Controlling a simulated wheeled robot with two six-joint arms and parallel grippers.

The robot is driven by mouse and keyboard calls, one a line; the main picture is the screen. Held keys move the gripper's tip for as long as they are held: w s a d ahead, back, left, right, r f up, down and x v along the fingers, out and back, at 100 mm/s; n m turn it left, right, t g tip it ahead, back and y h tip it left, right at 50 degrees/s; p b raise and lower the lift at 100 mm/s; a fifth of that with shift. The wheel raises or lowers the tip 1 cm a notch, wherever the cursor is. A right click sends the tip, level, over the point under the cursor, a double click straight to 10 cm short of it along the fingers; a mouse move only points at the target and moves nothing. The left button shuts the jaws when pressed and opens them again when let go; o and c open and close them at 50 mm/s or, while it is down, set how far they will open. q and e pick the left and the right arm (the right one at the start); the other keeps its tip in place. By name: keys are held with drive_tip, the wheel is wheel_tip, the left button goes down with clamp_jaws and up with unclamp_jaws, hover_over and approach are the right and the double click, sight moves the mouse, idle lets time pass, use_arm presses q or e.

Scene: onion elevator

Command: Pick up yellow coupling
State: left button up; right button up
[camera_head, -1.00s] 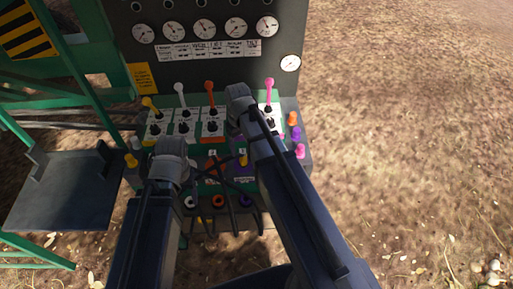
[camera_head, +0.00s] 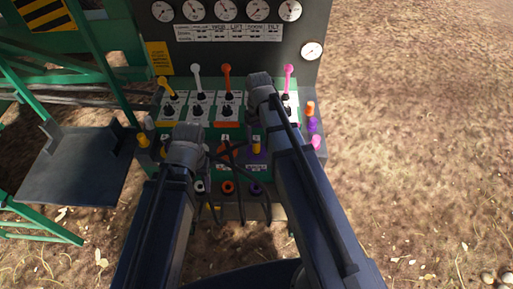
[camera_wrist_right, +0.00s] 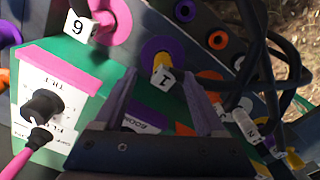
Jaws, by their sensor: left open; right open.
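A yellow coupling (camera_head: 256,145) sits in a purple-ringed socket on the green panel's lower face. In the right wrist view, a yellow coupling (camera_wrist_right: 162,62) with a white number tag sits in a purple ring. My right gripper (camera_wrist_right: 158,82) is open, with its two dark fingers spread on either side just below this coupling and nothing held. In the head view its fingers are hidden behind its own arm. My left gripper (camera_head: 212,157) is over the left part of the panel; its fingers are hard to tell from the dark hoses. Another yellow coupling (camera_head: 143,140) is at the panel's left edge.
Coloured levers, including a pink one (camera_head: 288,72) and an orange one (camera_head: 227,78), stand above the sockets. Black hoses (camera_wrist_right: 285,50) loop beside the sockets. A dark side tray (camera_head: 75,165) is at left. Orange, purple and pink couplings (camera_head: 314,125) line the right edge.

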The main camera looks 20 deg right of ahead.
sight(256, 147)
drive_tip(key=f+b, duration=0.2)
drive_tip(key=f, duration=0.1)
drive_tip(key=f+b, duration=0.1)
drive_tip(key=shift+w+a+f+b, duration=0.1)
drive_tip(key=shift+a+f+b, duration=0.15)
drive_tip(key=shift+a+b, duration=0.1)
drive_tip(key=shift+r, duration=0.1)
clamp_jaws()
idle(0.3)
